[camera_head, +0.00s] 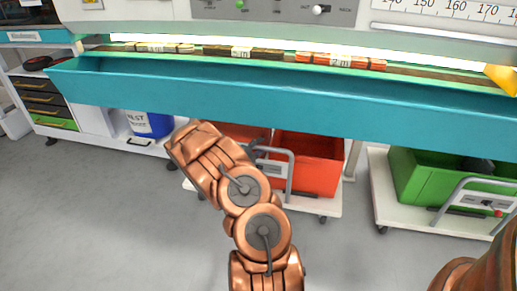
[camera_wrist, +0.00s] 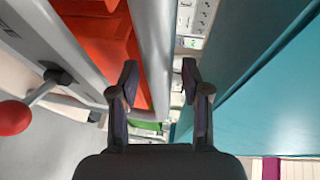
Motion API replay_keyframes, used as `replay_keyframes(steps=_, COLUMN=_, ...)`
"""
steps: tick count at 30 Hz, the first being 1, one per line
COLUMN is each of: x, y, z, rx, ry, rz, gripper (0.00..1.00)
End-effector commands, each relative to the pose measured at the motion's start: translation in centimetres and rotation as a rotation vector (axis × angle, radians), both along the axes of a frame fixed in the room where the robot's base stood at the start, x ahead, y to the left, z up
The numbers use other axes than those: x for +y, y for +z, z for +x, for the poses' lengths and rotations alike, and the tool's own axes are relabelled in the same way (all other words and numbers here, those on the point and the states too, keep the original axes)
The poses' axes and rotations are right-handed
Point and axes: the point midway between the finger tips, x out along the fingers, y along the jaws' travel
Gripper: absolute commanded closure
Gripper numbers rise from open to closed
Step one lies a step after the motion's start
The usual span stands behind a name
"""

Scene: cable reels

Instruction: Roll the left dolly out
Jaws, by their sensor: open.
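The left dolly (camera_head: 322,210) is a low white platform on casters under the counter, carrying a red crate (camera_head: 312,163). Its grey tube handle (camera_head: 290,172) stands at the front, partly hidden by my copper-coloured arm. The red crate also shows in the wrist view (camera_wrist: 100,38), and a red knob on a lever (camera_wrist: 14,117) is at the left.
A second dolly (camera_head: 388,205) with a green crate (camera_head: 420,175) stands to the right. The teal counter edge (camera_head: 230,100) overhangs both and is close on the right in the wrist view. A blue bin (camera_head: 150,124) stands at the left. The grey floor in front (camera_head: 90,220) is clear.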

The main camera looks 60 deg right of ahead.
Motion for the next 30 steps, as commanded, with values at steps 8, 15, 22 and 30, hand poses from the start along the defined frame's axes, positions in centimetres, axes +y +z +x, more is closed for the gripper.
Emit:
replay_keyframes(steps=8, x=0.02, y=-0.01, z=-0.03, rx=0.000, ry=-0.001, rz=0.000, gripper=0.68)
replay_keyframes(steps=15, x=0.02, y=-0.01, z=-0.04, rx=0.000, ry=-0.001, rz=0.000, gripper=0.93)
replay_keyframes(steps=22, x=0.03, y=-0.02, z=-0.05, rx=0.000, ry=-0.001, rz=0.001, gripper=1.00)
replay_keyframes(steps=30, x=0.03, y=-0.04, z=-0.06, rx=0.000, ry=-0.001, rz=0.001, gripper=1.00)
